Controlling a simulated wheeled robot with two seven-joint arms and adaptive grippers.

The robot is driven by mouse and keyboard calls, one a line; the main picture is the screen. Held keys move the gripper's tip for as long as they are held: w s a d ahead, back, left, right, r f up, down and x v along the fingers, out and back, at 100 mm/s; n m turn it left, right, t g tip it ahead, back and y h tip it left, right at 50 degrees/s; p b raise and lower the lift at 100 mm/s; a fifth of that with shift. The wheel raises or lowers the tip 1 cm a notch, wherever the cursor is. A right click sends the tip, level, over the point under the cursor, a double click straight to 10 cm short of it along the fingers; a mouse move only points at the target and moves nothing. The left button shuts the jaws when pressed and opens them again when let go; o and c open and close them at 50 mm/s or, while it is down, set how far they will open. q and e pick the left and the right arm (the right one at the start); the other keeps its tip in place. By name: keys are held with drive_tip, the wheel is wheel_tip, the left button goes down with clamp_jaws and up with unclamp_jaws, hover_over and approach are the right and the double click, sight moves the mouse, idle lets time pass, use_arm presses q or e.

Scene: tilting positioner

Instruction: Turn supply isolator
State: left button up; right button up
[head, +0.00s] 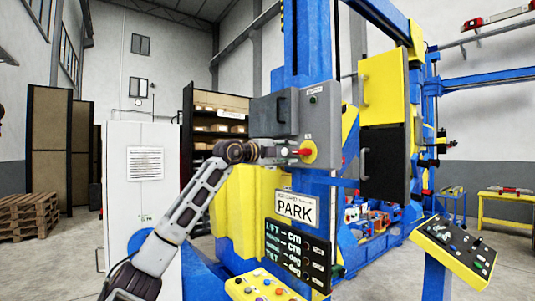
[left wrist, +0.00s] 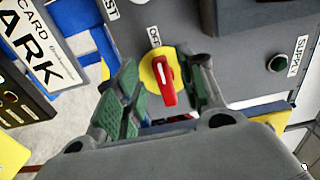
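The supply isolator is a red handle on a yellow disc (head: 310,152) on the front of a grey box on the blue column. In the left wrist view the red handle (left wrist: 166,84) stands out from the disc, close to in line with an "OFF" label. My left gripper (head: 295,151) is in front of the isolator. In the left wrist view its green-padded fingers (left wrist: 163,76) are spread, one on each side of the handle, with gaps visible. Whether the fingertips reach past the handle's face is hard to tell. My right gripper is not in view.
The grey box (head: 272,118) has a lamp labelled SUPPLY (left wrist: 283,63). Below are a PARK sign (head: 296,208), a black display (head: 290,248) and a button panel (head: 262,289). A white cabinet (head: 143,185) stands to the left. A control pedestal (head: 455,249) stands at right.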

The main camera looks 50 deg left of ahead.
use_arm(q)
drive_tip(key=shift+s+d, duration=0.1)
drive_tip(key=shift+s, duration=1.55)
drive_tip(key=shift+s, duration=0.1)
drive_tip(key=shift+s, duration=0.1)
drive_tip(key=shift+s+a, duration=0.2)
drive_tip(key=shift+s, duration=1)
drive_tip(key=shift+s+a, duration=0.2)
drive_tip(key=shift+s, duration=1)
